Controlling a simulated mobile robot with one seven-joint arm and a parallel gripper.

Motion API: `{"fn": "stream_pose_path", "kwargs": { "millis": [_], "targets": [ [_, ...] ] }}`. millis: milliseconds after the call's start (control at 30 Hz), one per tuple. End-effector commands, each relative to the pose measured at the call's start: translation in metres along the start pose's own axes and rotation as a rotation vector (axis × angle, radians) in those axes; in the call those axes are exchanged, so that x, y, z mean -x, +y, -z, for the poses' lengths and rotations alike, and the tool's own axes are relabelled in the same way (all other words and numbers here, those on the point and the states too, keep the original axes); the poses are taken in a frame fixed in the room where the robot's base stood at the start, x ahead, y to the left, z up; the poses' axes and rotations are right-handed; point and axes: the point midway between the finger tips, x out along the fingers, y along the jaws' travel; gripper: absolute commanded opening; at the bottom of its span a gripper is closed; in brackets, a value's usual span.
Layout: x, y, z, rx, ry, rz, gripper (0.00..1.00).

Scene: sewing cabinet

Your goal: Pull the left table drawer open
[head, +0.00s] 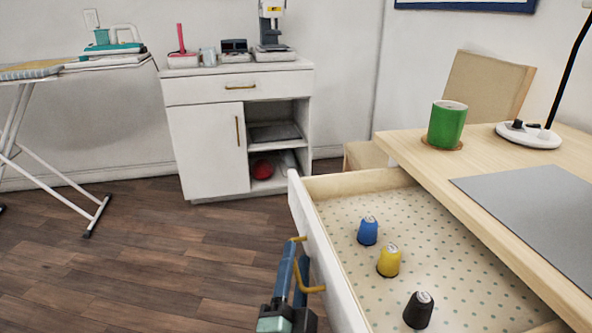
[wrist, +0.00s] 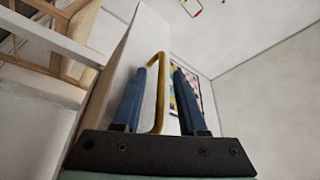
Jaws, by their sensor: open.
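The table drawer (head: 330,262) is pulled well out from under the light wood table (head: 480,210). Its white front faces left, and its dotted lining shows. A brass bar handle (head: 312,289) is on the drawer front. My gripper (head: 297,262) is at this handle, with its blue fingers pointing up beside it. In the wrist view, the handle (wrist: 158,85) stands between my two spread fingers (wrist: 160,88), nearer the left one. The fingers are apart. I cannot tell whether one touches the handle.
In the drawer stand a blue spool (head: 368,231), a yellow spool (head: 389,262) and a black spool (head: 418,310). A green mug (head: 447,125) and a lamp (head: 528,136) are on the table. A white cabinet (head: 205,150) stands behind. The wood floor (head: 150,260) left of the drawer is clear.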

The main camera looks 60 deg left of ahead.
Motion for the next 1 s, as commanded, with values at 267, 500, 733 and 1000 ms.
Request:
{"fn": "stream_pose_path", "kwargs": {
  "millis": [267, 500, 733, 1000],
  "targets": [
    [0.017, 0.002, -0.002, -0.003, 0.0, -0.001, 0.41],
    [0.062, 0.004, -0.004, -0.002, -0.002, -0.002, 0.41],
    [0.102, 0.004, -0.003, 0.0, -0.003, -0.001, 0.41],
    [0.127, 0.001, -0.001, 0.0, -0.001, 0.0, 0.41]
  ]
}}
